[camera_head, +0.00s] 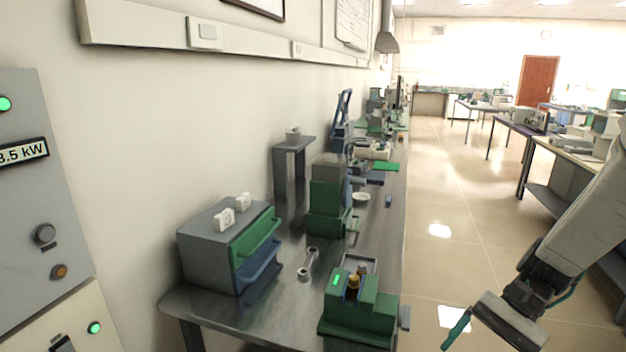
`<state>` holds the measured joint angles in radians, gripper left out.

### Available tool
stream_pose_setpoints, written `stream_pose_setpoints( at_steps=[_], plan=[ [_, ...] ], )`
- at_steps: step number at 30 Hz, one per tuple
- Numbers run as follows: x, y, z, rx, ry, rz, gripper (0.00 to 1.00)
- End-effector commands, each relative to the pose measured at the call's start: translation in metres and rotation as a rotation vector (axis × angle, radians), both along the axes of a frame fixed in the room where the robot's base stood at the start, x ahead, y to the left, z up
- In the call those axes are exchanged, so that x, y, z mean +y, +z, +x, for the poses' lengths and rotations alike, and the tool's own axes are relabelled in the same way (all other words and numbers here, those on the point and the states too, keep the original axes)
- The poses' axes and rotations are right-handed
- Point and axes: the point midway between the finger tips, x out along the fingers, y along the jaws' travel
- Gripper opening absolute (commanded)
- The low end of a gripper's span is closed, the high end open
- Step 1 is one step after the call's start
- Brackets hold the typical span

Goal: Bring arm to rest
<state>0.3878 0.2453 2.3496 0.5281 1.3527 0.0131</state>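My arm enters from the right edge over the tiled floor. My gripper (490,335) is at the bottom right, right of the near bench and in front of it, apart from everything. One teal finger shows at the left end of its pale body. The other finger is cut off by the bottom edge, so the opening cannot be judged. I see nothing held in the visible part.
A dark bench (300,322) runs along the left wall. It bears a grey cabinet (208,256) with green and blue drawers, and a green device (360,320) at its near end. A grey control panel (40,200) stands left. The aisle floor (440,200) is clear.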

Motion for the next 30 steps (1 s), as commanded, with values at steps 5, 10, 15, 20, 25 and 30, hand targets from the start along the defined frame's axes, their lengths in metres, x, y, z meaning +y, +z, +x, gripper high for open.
stream_pose_setpoints(
  at_steps=[5,10,15,20,25,30],
  plan=[
    [0.0,0.036,-0.031,-0.161,0.207,-0.181,0.84],
    [-0.004,0.065,-0.056,-0.313,0.376,-0.339,0.84],
    [-0.006,0.093,-0.078,-0.476,0.515,-0.485,0.84],
    [-0.004,0.117,-0.096,-0.627,0.605,-0.59,0.84],
    [0.004,0.136,-0.108,-0.749,0.64,-0.633,0.84],
    [0.01,0.146,-0.112,-0.809,0.654,-0.641,0.84]
  ],
)
